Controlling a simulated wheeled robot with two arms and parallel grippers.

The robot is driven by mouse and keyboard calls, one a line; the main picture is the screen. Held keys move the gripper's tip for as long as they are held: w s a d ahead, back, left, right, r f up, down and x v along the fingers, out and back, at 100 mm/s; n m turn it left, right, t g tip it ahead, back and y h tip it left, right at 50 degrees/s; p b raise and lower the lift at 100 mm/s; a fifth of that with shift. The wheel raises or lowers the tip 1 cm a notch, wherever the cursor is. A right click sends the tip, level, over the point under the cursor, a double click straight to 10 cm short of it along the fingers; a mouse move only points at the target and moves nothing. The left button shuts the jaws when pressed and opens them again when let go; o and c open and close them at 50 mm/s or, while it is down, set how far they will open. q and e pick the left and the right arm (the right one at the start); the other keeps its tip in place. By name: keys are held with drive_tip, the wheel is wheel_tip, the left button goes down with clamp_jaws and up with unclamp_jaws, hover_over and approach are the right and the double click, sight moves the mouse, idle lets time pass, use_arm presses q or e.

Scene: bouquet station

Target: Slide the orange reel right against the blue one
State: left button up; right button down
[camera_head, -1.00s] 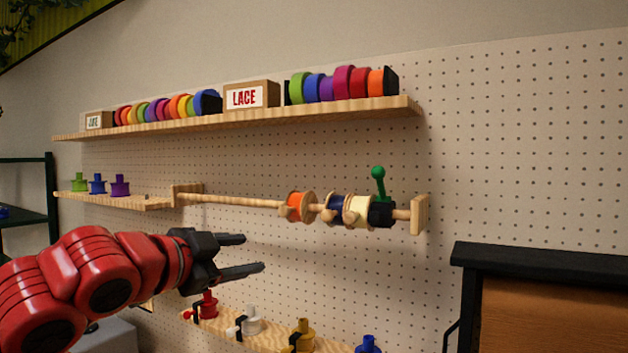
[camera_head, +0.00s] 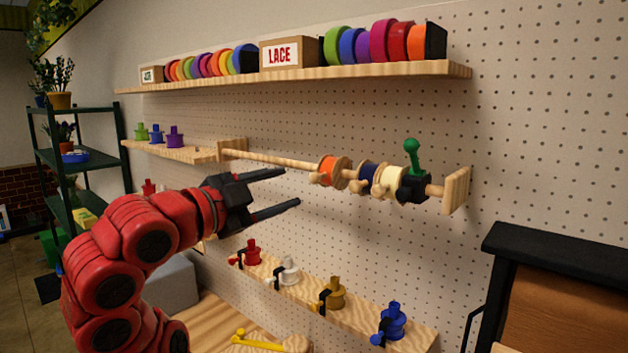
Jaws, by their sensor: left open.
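The orange reel (camera_head: 328,168) hangs on a horizontal wooden rod (camera_head: 272,159) on the pegboard wall. The dark blue reel (camera_head: 367,173) is to its right on the same rod, with a short bit of bare rod seeming to show between them. A cream reel (camera_head: 388,181) sits right of the blue one, beside a black clamp with a green handle (camera_head: 412,160). My left gripper (camera_head: 291,187) is open and empty. Its fingertips are left of the orange reel and a little below the rod in the picture, apart from the reel. My right gripper is out of view.
A shelf (camera_head: 300,79) with ribbon rolls and a LACE box (camera_head: 280,54) runs above the rod. A lower ledge (camera_head: 355,313) holds several coloured pegged pieces. A black-framed cabinet (camera_head: 550,250) stands at right. Bare pegboard lies below the rod.

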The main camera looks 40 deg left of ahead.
sight(312, 180)
use_arm(q)
drive_tip(key=w, duration=0.1)
drive_tip(key=w+p, duration=0.1)
drive_tip(key=w, duration=0.1)
drive_tip(key=w+p, duration=0.1)
drive_tip(key=w, duration=0.1)
drive_tip(key=shift+w+d+r, duration=0.15)
drive_tip(key=shift+d+r, duration=0.05)
drive_tip(key=shift+d, duration=0.05)
drive_tip(key=shift+w+f+b, duration=0.2)
drive_tip(key=shift+w+b, duration=0.1)
drive_tip(key=shift+w, duration=0.25)
drive_tip(key=shift+w+f+b, duration=0.2)
drive_tip(key=shift+w+b, duration=0.1)
drive_tip(key=shift+w, duration=0.25)
drive_tip(key=shift+w+r, duration=0.15)
drive_tip(key=shift+w, duration=0.45)
drive_tip(key=shift+s, duration=0.1)
drive_tip(key=shift+c, duration=1)
clamp_jaws()
